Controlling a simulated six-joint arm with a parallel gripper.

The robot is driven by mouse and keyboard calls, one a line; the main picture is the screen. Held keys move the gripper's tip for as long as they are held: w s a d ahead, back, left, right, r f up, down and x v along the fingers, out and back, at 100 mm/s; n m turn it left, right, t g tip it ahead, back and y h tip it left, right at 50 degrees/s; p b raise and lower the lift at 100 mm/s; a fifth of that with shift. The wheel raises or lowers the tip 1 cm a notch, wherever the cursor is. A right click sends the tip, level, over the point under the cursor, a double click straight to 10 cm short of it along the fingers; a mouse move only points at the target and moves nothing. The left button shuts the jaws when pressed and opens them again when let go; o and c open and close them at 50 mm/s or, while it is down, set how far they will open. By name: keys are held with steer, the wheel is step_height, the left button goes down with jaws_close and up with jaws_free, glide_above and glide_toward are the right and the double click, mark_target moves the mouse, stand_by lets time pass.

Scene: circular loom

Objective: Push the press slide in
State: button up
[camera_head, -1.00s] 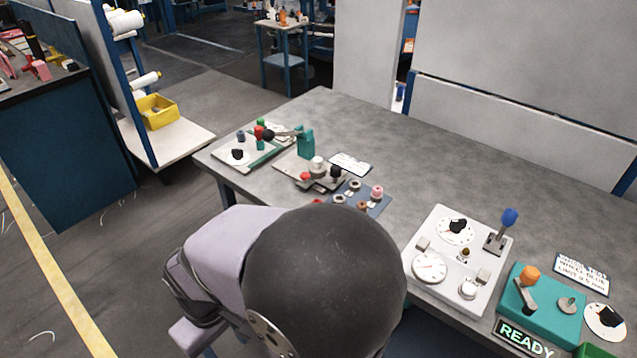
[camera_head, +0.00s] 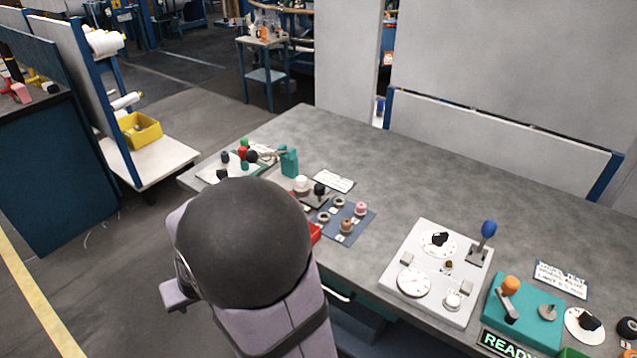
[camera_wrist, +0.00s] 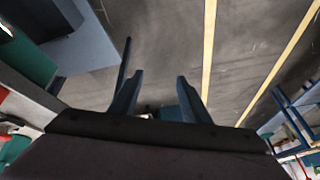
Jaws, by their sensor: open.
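Toward the far left end of the bench is a small device with a teal upright block (camera_head: 290,162) in the head view. A light arm runs left from it to a black ball knob (camera_head: 252,156). I cannot tell which part is the press slide. A base with white and black knobs (camera_head: 302,184) sits nearer and is partly hidden by my dark round arm joint. My gripper (camera_wrist: 158,78) shows in the wrist view with its two dark fingers apart and nothing visible between them. It is hidden in the head view. The wrist view shows mostly floor beyond the fingers.
A blue-grey mat with rings and spools (camera_head: 344,222) lies right of my arm. Farther right are a white dial panel (camera_head: 431,285) with a blue-knobbed lever and a teal box (camera_head: 528,318) with a READY sign. The bench middle (camera_head: 400,170) is clear.

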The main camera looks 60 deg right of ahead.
steer(key=w+d+r+m+t+h+p, duration=0.1)
steer(key=w+d+r+m+t+h, duration=0.2)
steer(key=d, duration=0.9)
steer(key=m+g+h+p, duration=0.2)
steer(key=m+h, duration=0.3)
steer(key=h, duration=0.1)
glide_toward(319, 187)
steer(key=w+a+f, duration=0.1)
steer(key=w+a, duration=0.1)
steer(key=w, duration=0.1)
steer(key=w+a+f, duration=0.4)
steer(key=w, duration=0.1)
steer(key=shift+w+f, duration=0.2)
steer(key=shift+w, duration=0.1)
steer(key=s+d+m+h, duration=0.1)
steer(key=s+d, duration=0.1)
steer(key=s+d+r+g+h, duration=0.1)
steer(key=s+d, duration=0.1)
steer(key=s+d+r+m+g+h, duration=0.1)
steer(key=s+d, duration=0.1)
steer(key=d, duration=0.1)
steer(key=shift+d+r+m+h+p, duration=0.1)
steer(key=shift+r+m+h+p, duration=0.1)
steer(key=shift+m+h+p, duration=0.15)
steer(key=shift+p+x, duration=0.95)
steer(key=shift+x, duration=2.7)
steer(key=shift+f, duration=0.1)
steer(key=shift+g, duration=0.3)
jaws_close()
